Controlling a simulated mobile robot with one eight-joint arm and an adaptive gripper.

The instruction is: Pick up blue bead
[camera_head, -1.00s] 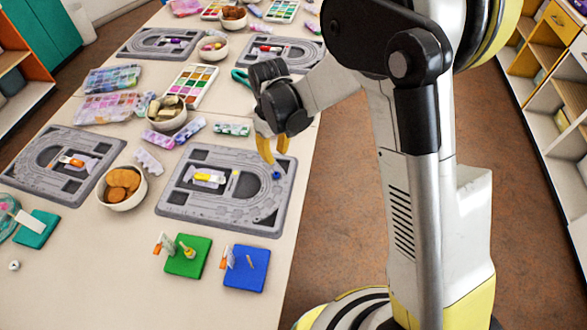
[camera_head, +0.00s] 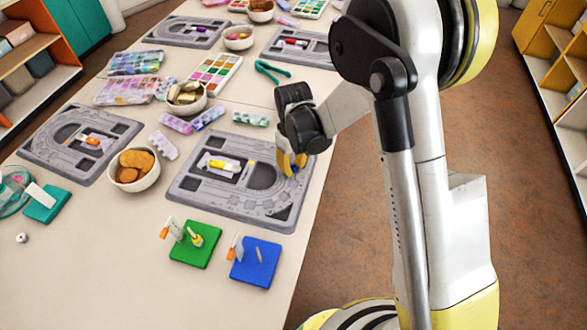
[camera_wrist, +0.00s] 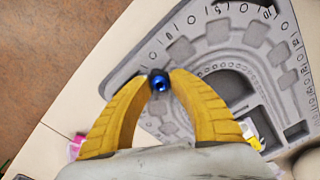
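The small blue bead (camera_head: 294,171) is at the right side of the near grey bead board (camera_head: 215,207). In the wrist view, the shiny blue bead (camera_wrist: 160,81) sits between the tips of my yellow fingers, touching both. My gripper (camera_head: 291,163) is shut on it, over the board's right edge area. The gripper also shows in the wrist view (camera_wrist: 162,80), with the grey board (camera_wrist: 205,52) behind it. I cannot tell whether the bead is clear of the board's surface.
A green board (camera_head: 190,255) and a blue board (camera_head: 262,264) lie in front of the bead board. A bowl of round cookies (camera_head: 135,170) stands left of it. Paint sets and more bead boards fill the far table. The table's right edge is close to my gripper.

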